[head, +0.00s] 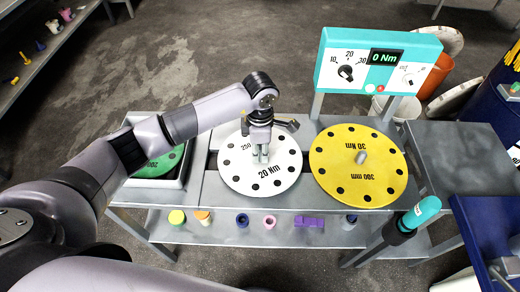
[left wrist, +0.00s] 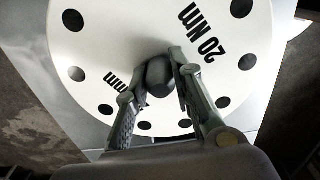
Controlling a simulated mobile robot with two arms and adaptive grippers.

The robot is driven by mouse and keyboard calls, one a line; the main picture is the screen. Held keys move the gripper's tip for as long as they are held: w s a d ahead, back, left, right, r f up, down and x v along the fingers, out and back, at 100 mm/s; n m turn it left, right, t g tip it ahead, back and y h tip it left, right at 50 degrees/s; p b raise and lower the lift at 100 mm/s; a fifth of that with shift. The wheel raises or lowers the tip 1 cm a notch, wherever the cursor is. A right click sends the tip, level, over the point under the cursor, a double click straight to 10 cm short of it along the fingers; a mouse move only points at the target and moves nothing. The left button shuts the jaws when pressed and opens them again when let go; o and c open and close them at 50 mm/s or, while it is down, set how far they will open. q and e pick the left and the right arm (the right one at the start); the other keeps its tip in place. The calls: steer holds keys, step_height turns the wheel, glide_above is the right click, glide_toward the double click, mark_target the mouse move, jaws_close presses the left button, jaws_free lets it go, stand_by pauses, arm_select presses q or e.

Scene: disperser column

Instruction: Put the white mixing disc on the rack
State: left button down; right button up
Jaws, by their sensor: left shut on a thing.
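The white mixing disc (head: 238,178), marked 20 Nm and ringed with black holes, is on or just above the grey bench (head: 204,197), left of the yellow disc. I cannot tell whether it touches the bench. My left gripper (head: 261,156) is over its middle, shut on its central knob. In the left wrist view the fingers (left wrist: 154,88) close around the dark rounded knob (left wrist: 160,75), with the white disc (left wrist: 150,28) filling the background. My right gripper is not in view. I cannot tell which structure is the rack.
A yellow disc (head: 335,170) lies close on the right. A teal control panel (head: 330,60) reading 0 Nm stands behind. A teal-ended tool (head: 422,212) juts up at front right. Small coloured parts sit on the lower shelf.

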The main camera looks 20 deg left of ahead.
mark_target(260, 149)
arm_select(q)
steer(key=shift+f+b, duration=0.35)
stand_by(0.3)
steer(key=c, duration=1.3)
jaws_free()
steer(key=shift+f, duration=0.1)
step_height(260, 149, up, 12)
steer(key=shift+r, duration=0.1)
